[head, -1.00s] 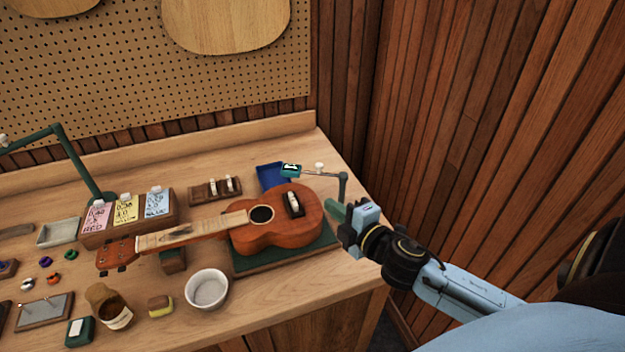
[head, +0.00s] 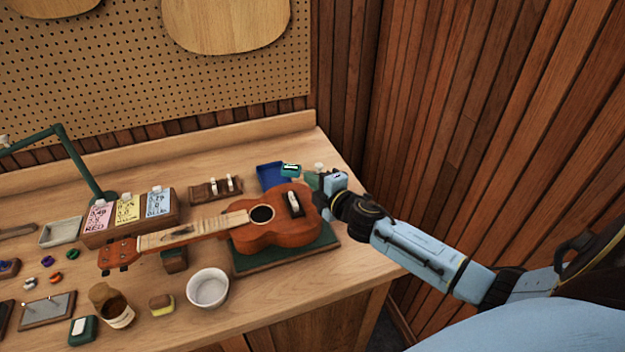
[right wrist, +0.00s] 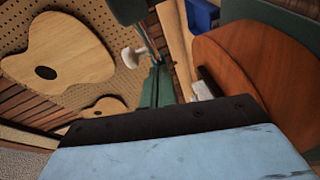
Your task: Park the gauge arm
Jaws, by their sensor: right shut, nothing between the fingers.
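The gauge arm is a thin rod with a small teal display head (head: 291,170) at its left end and a white knob (head: 319,167). The head is above the blue tray, behind the ukulele body (head: 275,236). My right gripper (head: 312,181) is shut and empty, beside the gauge arm at the ukulele's right end; it hides the gauge post. I cannot tell whether it touches the arm. In the right wrist view, the white knob (right wrist: 132,57) and rod show just beyond green finger parts (right wrist: 156,88). My left gripper is not in view.
The ukulele lies on a green mat (head: 290,257). A blue tray (head: 270,175) is behind it, a white bowl (head: 207,288) in front. Label cards (head: 128,208), a lamp (head: 75,160) and small parts fill the left. Wood-panelled wall (head: 470,130) stands right.

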